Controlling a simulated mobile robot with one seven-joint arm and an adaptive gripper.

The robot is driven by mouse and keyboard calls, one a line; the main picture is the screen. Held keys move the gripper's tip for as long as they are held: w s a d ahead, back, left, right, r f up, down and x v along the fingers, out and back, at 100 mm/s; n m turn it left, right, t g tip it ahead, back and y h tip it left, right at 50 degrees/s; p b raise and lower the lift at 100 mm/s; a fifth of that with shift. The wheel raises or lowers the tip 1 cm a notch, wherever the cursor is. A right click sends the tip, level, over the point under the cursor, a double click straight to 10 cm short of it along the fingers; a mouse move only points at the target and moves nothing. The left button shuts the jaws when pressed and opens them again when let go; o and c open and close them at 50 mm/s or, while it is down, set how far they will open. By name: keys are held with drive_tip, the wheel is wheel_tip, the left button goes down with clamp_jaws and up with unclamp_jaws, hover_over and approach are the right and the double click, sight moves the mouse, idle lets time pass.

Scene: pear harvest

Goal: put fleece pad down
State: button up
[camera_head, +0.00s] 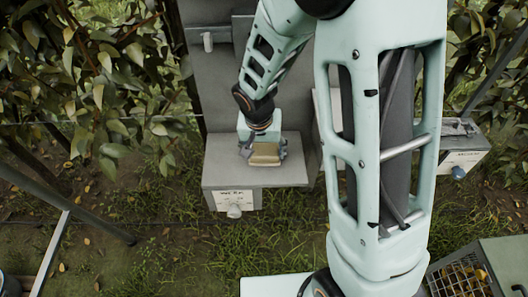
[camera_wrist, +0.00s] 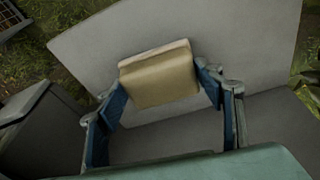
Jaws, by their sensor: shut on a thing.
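The fleece pad (camera_wrist: 158,75) is a tan, cushion-like block held between the two fingers of my gripper (camera_wrist: 165,88). In the wrist view the blue finger pads press on its left and right ends. In the head view the pad (camera_head: 264,154) shows at the tip of my gripper (camera_head: 263,150), over the grey shelf (camera_head: 255,176) of a box-like stand with a lettered label. I cannot tell whether the pad touches the shelf. The shelf also shows behind the pad in the wrist view (camera_wrist: 240,40).
A tall grey panel (camera_head: 212,75) rises behind the shelf. A second labelled grey box (camera_head: 455,150) stands to the right, partly behind my arm. A crate (camera_head: 500,265) is at lower right. Leafy branches (camera_head: 85,70) flank the left, and grass lies in front.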

drive_tip(key=o, duration=1.4)
drive_tip(key=shift+r, duration=0.1)
